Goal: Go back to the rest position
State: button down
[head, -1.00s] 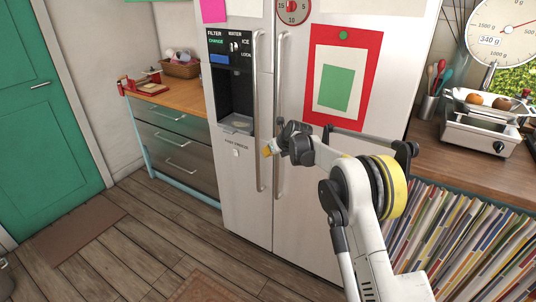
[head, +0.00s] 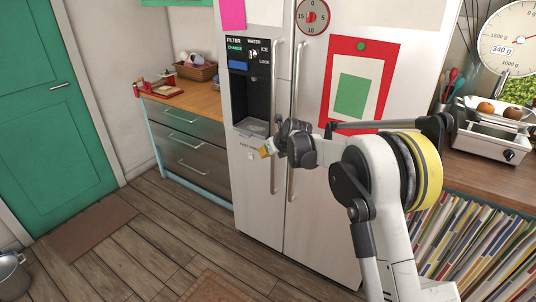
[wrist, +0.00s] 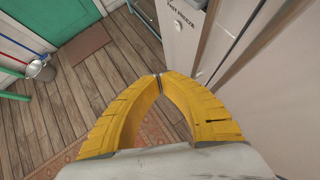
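My gripper (head: 265,151) is in front of the fridge (head: 262,190), to the left of my raised, folded arm. In the wrist view, my gripper's two yellow fingers (wrist: 158,76) curve inward and meet at their tips. I see nothing held between them. The gripper hangs over the floor (wrist: 60,115) beside the fridge front. In the head view only a small yellow part of it shows past the dark wrist joint.
A wooden counter with drawers (head: 185,140) stands left of the fridge, and a green door (head: 50,120) is at far left. A right-hand counter holds a scale (head: 485,133). A bucket (wrist: 42,70) stands on the floor. The left floor is mostly clear.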

jog(key=s+d+r+n+h, duration=0.1)
jog(key=s+d+r+n, duration=0.65)
jog(key=s, duration=0.25)
jog(key=s+d+r+n+h, duration=0.1)
jog(key=s+d+r+n, duration=0.6)
jog(key=s, duration=0.3)
jog(key=s+d+f+n+h, duration=0.1)
jog(key=s+d+n, duration=0.2)
jog(key=s, duration=0.7)
jog(key=s+d+f+n+h, duration=0.1)
jog(key=s+d+n, duration=0.3)
jog(key=s, duration=0.6)
jog(key=s+d+f+n+h, duration=0.1)
jog(key=s+d+f+n, duration=0.2)
jog(key=s+n, duration=0.4)
jog(key=s+d, duration=0.1)
jog(key=s, duration=0.2)
jog(key=shift+n, duration=0.35)
jog(key=shift+d, duration=0.1)
